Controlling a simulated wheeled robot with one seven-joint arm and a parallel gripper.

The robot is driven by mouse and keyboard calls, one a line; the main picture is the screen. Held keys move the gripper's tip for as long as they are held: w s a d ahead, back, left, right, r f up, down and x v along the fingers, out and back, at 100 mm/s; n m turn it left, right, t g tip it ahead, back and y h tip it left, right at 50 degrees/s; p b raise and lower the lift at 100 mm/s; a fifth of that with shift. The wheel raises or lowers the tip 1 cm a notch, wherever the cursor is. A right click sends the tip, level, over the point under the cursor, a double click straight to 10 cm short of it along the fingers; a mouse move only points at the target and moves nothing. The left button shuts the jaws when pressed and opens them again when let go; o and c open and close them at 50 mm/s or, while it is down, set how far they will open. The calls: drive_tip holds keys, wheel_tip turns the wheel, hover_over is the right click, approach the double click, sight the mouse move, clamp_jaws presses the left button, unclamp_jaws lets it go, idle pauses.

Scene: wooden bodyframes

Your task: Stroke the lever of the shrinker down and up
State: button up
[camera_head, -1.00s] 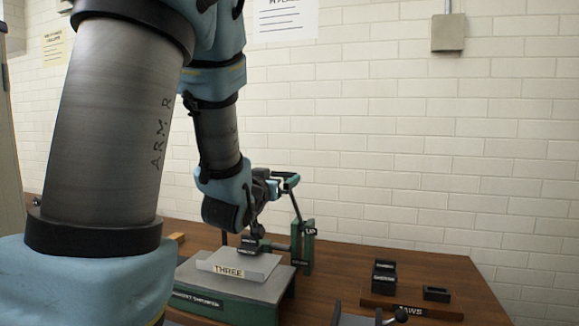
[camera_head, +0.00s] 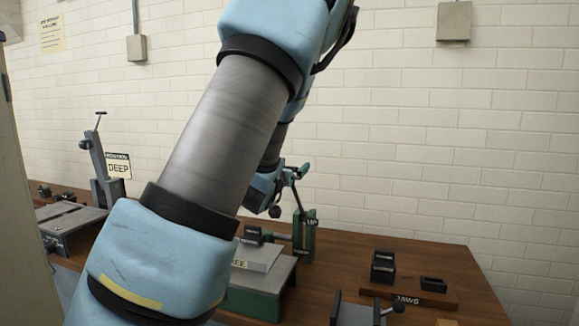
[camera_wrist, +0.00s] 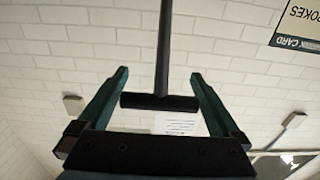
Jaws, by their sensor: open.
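The shrinker (camera_head: 262,304) stands on the bench in the head view, with a green base, grey top and black jaws. Beside it is a green post (camera_head: 310,228) marked UP. Its thin dark lever (camera_head: 298,197) rises steeply, leaning slightly left. My gripper (camera_head: 292,172) is at the lever's upper end, partly hidden by my arm. In the wrist view, my open gripper (camera_wrist: 158,72) has a dark green finger on each side of the lever's rod and black T-shaped crossbar (camera_wrist: 160,102).
A second machine (camera_head: 97,165) with an upright lever stands at left by a DEEP card (camera_head: 118,167). Black jaw blocks (camera_head: 383,268) sit on a wooden JAWS board (camera_head: 410,298) at right. A vise-like tool (camera_head: 365,313) is at the front edge. My arm hides part of the bench.

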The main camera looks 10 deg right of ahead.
clamp_jaws()
idle(0.8)
